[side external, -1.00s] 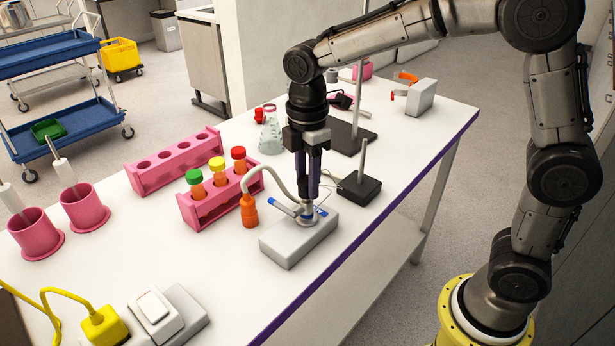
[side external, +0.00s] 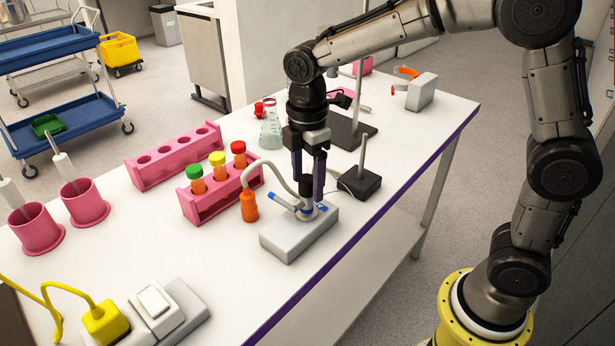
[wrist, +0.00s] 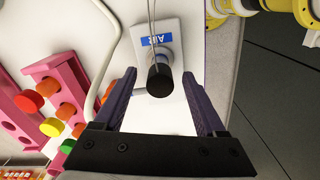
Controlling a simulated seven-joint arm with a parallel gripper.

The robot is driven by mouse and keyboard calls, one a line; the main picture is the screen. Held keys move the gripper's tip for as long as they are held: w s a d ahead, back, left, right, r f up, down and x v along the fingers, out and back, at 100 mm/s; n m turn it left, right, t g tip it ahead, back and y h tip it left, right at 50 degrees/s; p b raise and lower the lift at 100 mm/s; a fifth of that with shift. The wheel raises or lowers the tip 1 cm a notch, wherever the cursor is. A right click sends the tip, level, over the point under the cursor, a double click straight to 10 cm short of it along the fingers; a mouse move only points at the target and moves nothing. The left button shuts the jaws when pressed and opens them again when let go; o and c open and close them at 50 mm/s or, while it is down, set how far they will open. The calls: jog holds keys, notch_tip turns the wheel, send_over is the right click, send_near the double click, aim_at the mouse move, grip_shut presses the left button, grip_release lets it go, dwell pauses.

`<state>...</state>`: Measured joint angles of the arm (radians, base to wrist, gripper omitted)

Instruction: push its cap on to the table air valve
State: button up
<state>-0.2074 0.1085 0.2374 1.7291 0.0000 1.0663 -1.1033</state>
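The table air valve (side external: 306,213) stands on a light grey block (side external: 285,243) with a blue "AIR" label, which also shows in the wrist view (wrist: 157,40). The black cap (side external: 307,186) sits upright at the top of the valve; whether it is fully seated cannot be told. In the wrist view the cap (wrist: 159,80) lies between my fingers, with gaps on both sides and a thin tether running from it. My gripper (side external: 309,178) points down over the valve, open, its purple fingers straddling the cap. The fingers also show in the wrist view (wrist: 158,90).
A black stand base (side external: 358,184) with an upright rod is close on the right. A conical flask (side external: 271,130) is behind.

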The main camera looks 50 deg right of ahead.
aim_at(308, 177)
jog(key=s+d+r+t, duration=0.1)
jog(key=s+r, duration=0.1)
jog(key=r, duration=0.7)
jog(key=s+d+r, duration=0.2)
jog(key=s+r, duration=0.1)
jog(key=r, duration=0.6)
jog(key=s+d+f+m+t, duration=0.2)
jog(key=s+f+m, duration=0.15)
jog(key=s, duration=0.35)
jog(key=s+d+f+m+t, duration=0.1)
jog(key=s+d+f+m, duration=0.1)
jog(key=s+m, duration=0.3)
jog(key=s+f+m+t, duration=0.1)
jog(key=s+f+m, duration=0.2)
jog(key=f+m, duration=0.3)
jog(key=shift+s+d+f+t, duration=0.3)
jog(key=shift+d, duration=0.1)
jog(key=shift+m, duration=0.25)
dwell(0.5)
